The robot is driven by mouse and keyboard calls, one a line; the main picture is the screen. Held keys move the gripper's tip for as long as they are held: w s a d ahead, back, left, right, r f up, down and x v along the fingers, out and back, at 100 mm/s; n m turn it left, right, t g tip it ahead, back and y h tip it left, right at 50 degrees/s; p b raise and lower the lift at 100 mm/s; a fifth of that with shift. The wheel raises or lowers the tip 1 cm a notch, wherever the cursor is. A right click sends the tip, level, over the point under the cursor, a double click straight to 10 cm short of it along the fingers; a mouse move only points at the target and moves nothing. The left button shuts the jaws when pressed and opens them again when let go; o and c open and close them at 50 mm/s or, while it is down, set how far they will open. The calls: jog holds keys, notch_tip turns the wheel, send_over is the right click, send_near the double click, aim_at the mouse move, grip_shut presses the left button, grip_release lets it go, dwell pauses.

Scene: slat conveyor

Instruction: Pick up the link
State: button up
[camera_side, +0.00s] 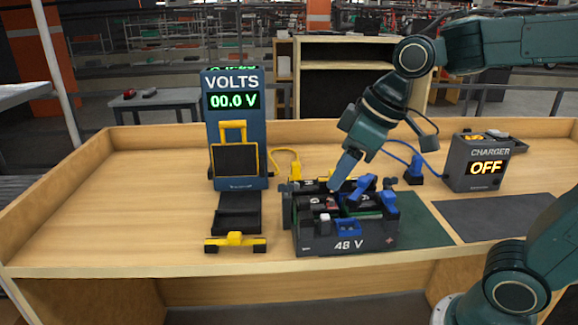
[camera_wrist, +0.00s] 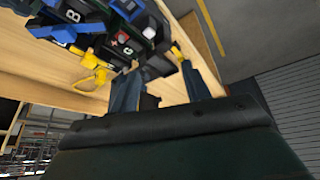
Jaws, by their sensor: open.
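I cannot tell for certain which part is the link. My gripper (camera_side: 338,184) is open and points down over the left part of the black 48 V box (camera_side: 300,243). In the wrist view its two fingers (camera_wrist: 162,72) stand apart, with dark and yellow parts of the box near their tips. I cannot tell whether they touch anything. The box holds dark modules with blue and green parts; the wrist view shows the letters B and G and a red plus mark (camera_wrist: 122,38). A blue piece (camera_side: 363,186) lies slanted on top, right of my gripper.
A blue voltmeter stand (camera_side: 215,125) reads 00.0 V at the left. A charger (camera_side: 466,170) reading OFF stands at the right, with a blue plug (camera_side: 413,173) near it. A yellow cable (camera_side: 289,155) lies behind the box. The wooden bench (camera_side: 130,195) is clear at the left.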

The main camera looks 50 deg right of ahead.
jog(key=w+a+f+n, duration=0.2)
jog(key=w+a, duration=0.1)
jog(key=w, duration=0.4)
jog(key=w+a+f+n+g+y, duration=0.1)
jog(key=w+a+f+n, duration=0.1)
jog(key=w+a, duration=0.2)
jog(key=w, duration=0.2)
jog(key=shift+w+f+n+y, duration=0.3)
jog(key=shift+w+f, duration=0.05)
jog(key=shift+f, duration=0.05)
jog(key=shift+a+f+g, duration=0.1)
jog(key=shift+f+g, duration=0.05)
jog(key=shift+g, duration=0.15)
send_near(236, 235)
jog(key=shift+x, duration=2.5)
jog(key=shift+w, duration=0.15)
jog(key=shift+x, duration=2.55)
